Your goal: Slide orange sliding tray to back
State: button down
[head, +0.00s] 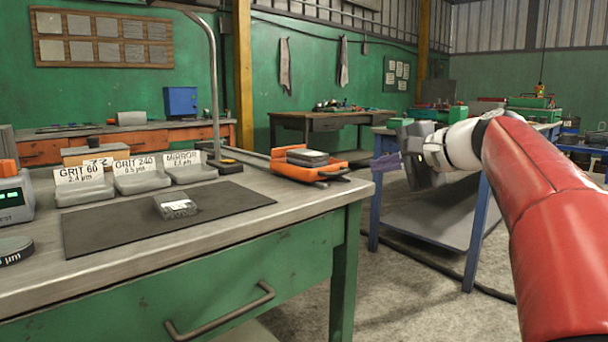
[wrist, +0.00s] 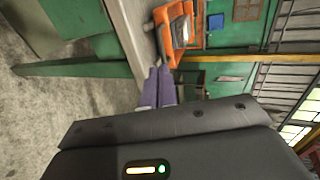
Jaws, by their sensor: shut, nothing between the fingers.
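The orange sliding tray (head: 293,168) lies at the right end of the green workbench's grey top, with a dark grey block (head: 307,157) on it. Its near right part reaches the bench's right edge. In the wrist view the orange tray (wrist: 177,12) is ahead of the fingers with the block (wrist: 182,31) on it. My gripper (head: 384,162) is right of the tray, out past the bench edge and apart from it in the head view. Its purple fingers are together and empty; they also show in the wrist view (wrist: 159,82).
A dark mat (head: 120,222) with a small grey block (head: 175,206) lies on the workbench top (head: 230,218). Behind it stand several labelled grey bins (head: 140,176). A blue-legged table (head: 470,235) stands right, under my arm.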

aim_at(331, 166)
jog(key=shift+y, duration=0.3)
jog(key=x, duration=0.3)
jog(key=r+x, duration=0.1)
jog(key=x, duration=0.3)
jog(key=w+x, duration=0.1)
jog(key=x, duration=0.2)
jog(key=shift+w+r, duration=0.15)
jog(key=shift+w, duration=0.1)
jog(key=shift+w+a, duration=0.1)
